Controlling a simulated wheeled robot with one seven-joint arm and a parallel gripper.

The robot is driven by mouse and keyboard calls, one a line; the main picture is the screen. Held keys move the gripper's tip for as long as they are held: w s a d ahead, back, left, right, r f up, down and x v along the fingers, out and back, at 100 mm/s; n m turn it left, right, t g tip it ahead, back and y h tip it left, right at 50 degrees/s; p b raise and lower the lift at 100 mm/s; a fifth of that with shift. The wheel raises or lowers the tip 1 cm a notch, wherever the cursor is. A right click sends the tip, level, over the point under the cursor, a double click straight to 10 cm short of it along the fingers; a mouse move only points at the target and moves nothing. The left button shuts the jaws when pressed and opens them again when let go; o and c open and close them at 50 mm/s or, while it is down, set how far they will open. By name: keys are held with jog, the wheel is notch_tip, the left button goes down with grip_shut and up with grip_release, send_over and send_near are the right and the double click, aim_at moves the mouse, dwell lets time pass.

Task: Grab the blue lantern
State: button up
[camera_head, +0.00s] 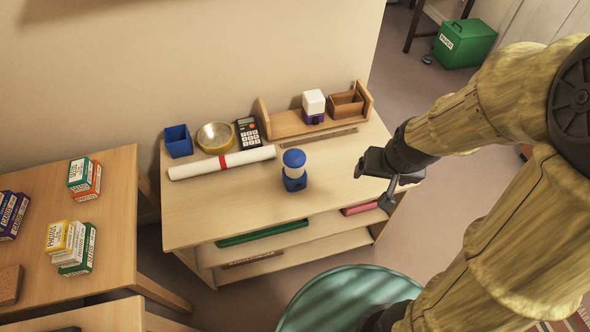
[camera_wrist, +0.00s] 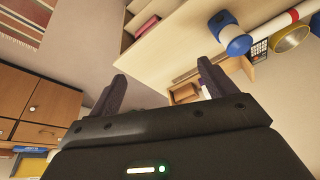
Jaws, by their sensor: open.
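The blue lantern (camera_head: 294,172) stands upright on the wooden shelf top, near its front middle. It has a blue base, a pale middle and a blue cap. In the wrist view the blue lantern (camera_wrist: 229,33) shows at the upper right, beyond the fingers. My gripper (camera_head: 374,187) is at the right end of the shelf unit, to the right of the lantern and apart from it. In the wrist view my gripper (camera_wrist: 162,85) has its two dark fingers spread, with nothing between them.
On the wooden shelf unit (camera_head: 230,222) are a rolled paper (camera_head: 222,162), blue box (camera_head: 178,141), bowl (camera_head: 214,137), calculator (camera_head: 247,133) and a small rack holding a white-and-purple lantern (camera_head: 313,106). A green chair (camera_head: 345,290) stands in front. The top around the blue lantern is clear.

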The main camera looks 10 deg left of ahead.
jog(key=w+a+f+t+y, duration=0.1)
jog(key=w+a, duration=0.2)
jog(key=a, duration=0.3)
jog(key=w+a+f+t, duration=0.2)
jog(key=w+a, duration=0.2)
jog(key=a, duration=0.1)
jog(key=m+t+p, duration=0.1)
jog(key=m+t, duration=0.1)
send_over(292, 168)
jog(key=s+d, duration=0.2)
notch_tip(292, 168, down, 3)
jog(key=s+a+f+m+t+h+p, duration=0.1)
jog(key=s+a+f+t+h, duration=0.3)
jog(key=s, duration=0.6)
jog(key=shift+s+a+f+h, duration=0.15)
jog(key=shift+a+f+h, duration=0.5)
jog(key=shift+f, duration=0.2)
jog(key=x, duration=1.2)
jog(key=shift+p, duration=0.4)
jog(key=shift+a, duration=0.1)
jog(key=shift+w, duration=0.2)
